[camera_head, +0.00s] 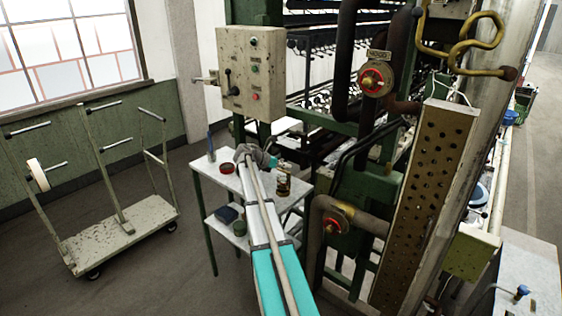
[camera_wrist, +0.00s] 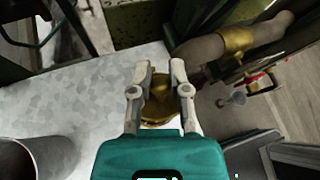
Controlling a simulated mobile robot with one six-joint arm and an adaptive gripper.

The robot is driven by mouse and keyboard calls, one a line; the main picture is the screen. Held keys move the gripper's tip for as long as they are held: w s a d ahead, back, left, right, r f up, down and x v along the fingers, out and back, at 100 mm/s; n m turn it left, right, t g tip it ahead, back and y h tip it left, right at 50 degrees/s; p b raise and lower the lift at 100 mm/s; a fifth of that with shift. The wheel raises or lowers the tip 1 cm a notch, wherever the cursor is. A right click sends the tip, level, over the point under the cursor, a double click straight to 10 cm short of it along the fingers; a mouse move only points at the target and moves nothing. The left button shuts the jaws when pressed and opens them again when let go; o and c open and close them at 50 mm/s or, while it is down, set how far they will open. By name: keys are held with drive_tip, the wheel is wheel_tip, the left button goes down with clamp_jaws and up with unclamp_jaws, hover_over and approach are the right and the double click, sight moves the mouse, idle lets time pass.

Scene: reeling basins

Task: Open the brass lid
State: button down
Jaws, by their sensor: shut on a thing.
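The brass lid (camera_wrist: 159,108) is a round golden piece seen between the two fingers of my gripper (camera_wrist: 160,76) in the wrist view. The fingers are shut on it, one on each side. In the head view my gripper (camera_head: 283,173) is at the right side of a small pale table, just above a small dark and brass-coloured jar (camera_head: 283,188). The lid itself is too small to tell apart there, and I cannot tell whether it is raised.
The pale table (camera_head: 205,172) holds a red round tin (camera_head: 227,168) and a blue upright item (camera_head: 210,145). A grey open cup (camera_wrist: 35,158) stands left in the wrist view. Pipes with red-centred valves (camera_head: 375,79) stand close on the right. A cart (camera_head: 120,235) is at left.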

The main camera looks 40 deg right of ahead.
drive_tip(key=shift+w+d+r+y+p, duration=0.25)
drive_tip(key=shift+r+y+p, duration=0.25)
drive_tip(key=shift+p, duration=0.4)
drive_tip(key=y+p, duration=0.1)
drive_tip(key=d+y+p, duration=0.1)
drive_tip(key=shift+w+r+n+p, duration=0.1)
drive_tip(key=shift+n+p, duration=0.25)
drive_tip(key=shift+n, duration=0.05)
drive_tip(key=shift+d+n+y+p, duration=0.3)
drive_tip(key=shift+d+y+p, duration=0.3)
drive_tip(key=shift+y+p, duration=0.5)
drive_tip(key=shift+w+d+f+y+p, duration=0.15)
drive_tip(key=shift+d+y+p, duration=0.25)
drive_tip(key=shift+y, duration=0.5)
drive_tip(key=c, duration=0.6)
unclamp_jaws()
